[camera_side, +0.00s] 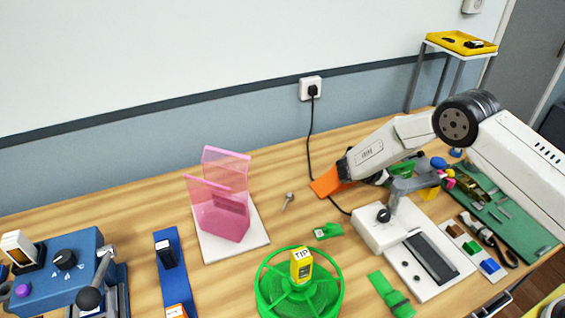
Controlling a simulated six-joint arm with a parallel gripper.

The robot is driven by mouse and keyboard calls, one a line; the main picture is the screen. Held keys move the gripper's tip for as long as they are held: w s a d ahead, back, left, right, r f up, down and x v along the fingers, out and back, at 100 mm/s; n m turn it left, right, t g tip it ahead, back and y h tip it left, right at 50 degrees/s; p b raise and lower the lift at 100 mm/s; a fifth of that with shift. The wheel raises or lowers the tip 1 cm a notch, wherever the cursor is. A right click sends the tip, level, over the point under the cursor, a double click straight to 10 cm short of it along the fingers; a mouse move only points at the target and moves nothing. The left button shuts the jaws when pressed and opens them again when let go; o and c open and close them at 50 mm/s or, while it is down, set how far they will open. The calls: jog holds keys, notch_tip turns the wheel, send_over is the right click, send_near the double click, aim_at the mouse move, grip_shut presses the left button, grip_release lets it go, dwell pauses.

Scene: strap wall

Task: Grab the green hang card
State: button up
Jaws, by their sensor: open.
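I cannot tell for sure which green thing is the hang card. A small green piece with a pale label (328,231) lies on the wooden table below and right of my gripper. A green strap-like piece (392,295) lies near the front edge, and another green thing (403,169) shows partly behind my arm. My gripper (324,187), with orange fingers, points down and left above the table's middle. It is open, with nothing seen in it, and apart from these green things.
A pink holder (223,210) stands on a white base left of my gripper. A green spoked wheel (278,296) with a yellow TIP block (301,264) is in front. A white and grey fixture (383,232) stands right. A small metal key-like part (288,200) lies between.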

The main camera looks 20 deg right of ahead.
grip_shut()
jog(key=shift+r, duration=0.1)
dwell(0.3)
jog(key=shift+r, duration=4.9)
